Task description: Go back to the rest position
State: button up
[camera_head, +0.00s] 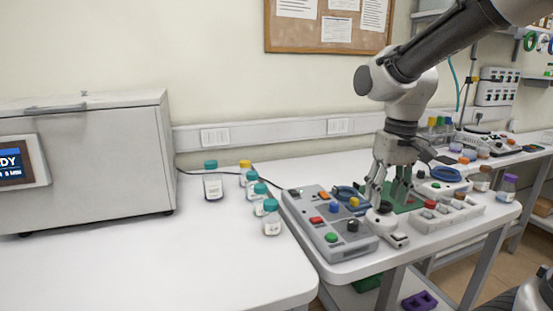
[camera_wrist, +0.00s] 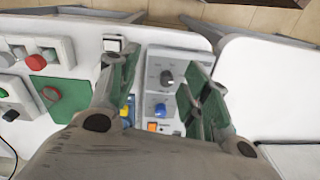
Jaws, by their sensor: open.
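My gripper (camera_head: 388,198) is above the right-hand table in the head view, fingers pointing down between the grey control box and the white button boxes. In the wrist view, my gripper (camera_wrist: 160,108) has its two green-lined fingers apart, and nothing is held between them. A grey control box (camera_head: 326,228) with coloured buttons and a black knob stands to the left of the fingers. Part of a control box with a black knob and a blue button (camera_wrist: 163,90) shows between and beyond the fingers in the wrist view. Whether the fingertips touch anything, I cannot tell.
Several teal- and yellow-capped bottles (camera_head: 213,187) stand on the left table beside a large grey machine (camera_head: 100,160). White button boxes (camera_head: 450,213) and more capped bottles (camera_head: 506,187) sit on the right. The front of the left table (camera_head: 190,265) is clear.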

jog(key=s+d+r+m+t, duration=0.1)
jog(key=s+d+r+t, duration=0.2)
jog(key=s+d, duration=0.7)
jog(key=s+t, duration=0.1)
jog(key=s, duration=0.2)
jog(key=shift+s+d+r+m, duration=0.15)
jog(key=shift+d+r+m, duration=0.05)
jog(key=shift+m, duration=0.1)
dwell(0.7)
